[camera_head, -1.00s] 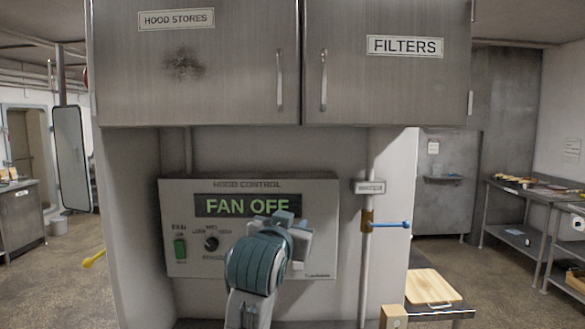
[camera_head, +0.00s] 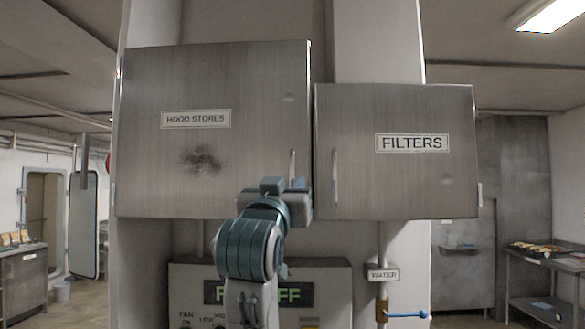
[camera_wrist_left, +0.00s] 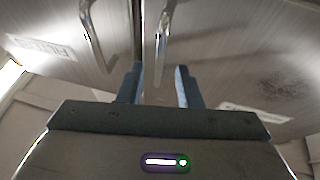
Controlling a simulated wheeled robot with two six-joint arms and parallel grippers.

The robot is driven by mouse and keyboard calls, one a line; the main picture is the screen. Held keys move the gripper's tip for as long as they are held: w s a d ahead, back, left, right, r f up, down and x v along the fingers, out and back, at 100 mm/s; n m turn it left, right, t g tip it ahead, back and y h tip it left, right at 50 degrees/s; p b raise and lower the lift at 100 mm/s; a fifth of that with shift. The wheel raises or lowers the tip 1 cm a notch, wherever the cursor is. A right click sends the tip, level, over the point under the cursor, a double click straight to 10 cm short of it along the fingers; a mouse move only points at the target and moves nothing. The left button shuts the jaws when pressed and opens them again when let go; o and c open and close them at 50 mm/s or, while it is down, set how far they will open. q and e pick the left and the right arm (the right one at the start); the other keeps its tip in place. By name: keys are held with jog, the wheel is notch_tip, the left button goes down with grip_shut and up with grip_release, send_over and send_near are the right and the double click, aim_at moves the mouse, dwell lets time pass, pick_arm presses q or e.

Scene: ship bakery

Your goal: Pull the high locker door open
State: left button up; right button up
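The high locker has two grey metal doors, one labelled HOOD STORES (camera_head: 240,110) on the left and one labelled FILTERS (camera_head: 400,180) on the right. Both look closed. The HOOD STORES handle (camera_head: 292,162) is a vertical bar, its lower part hidden behind my left gripper (camera_head: 297,184). In the left wrist view this handle (camera_wrist_left: 163,30) lies ahead, in line with the gap between the open fingers (camera_wrist_left: 160,85). Whether the fingers reach around it I cannot tell. The FILTERS handle (camera_head: 335,180) is just right of the gripper. My right gripper is out of view.
Below the locker is the hood control panel (camera_head: 330,280), partly hidden by my left arm. A pipe with a WATER tag (camera_head: 383,274) and a blue lever (camera_head: 408,315) stands to its right. Work tables with food (camera_head: 545,250) stand at far right.

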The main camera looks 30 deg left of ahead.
aim_at(291, 179)
pick_arm(q)
jog(key=p+x, duration=0.1)
jog(key=x, duration=0.3)
jog(key=shift+s+r+p, duration=0.1)
jog(key=shift+r+p, duration=0.05)
jog(key=shift+p, duration=0.15)
jog(key=shift+w+a, duration=0.1)
jog(key=shift+w, duration=0.25)
jog(key=shift+c, duration=0.2)
grip_shut()
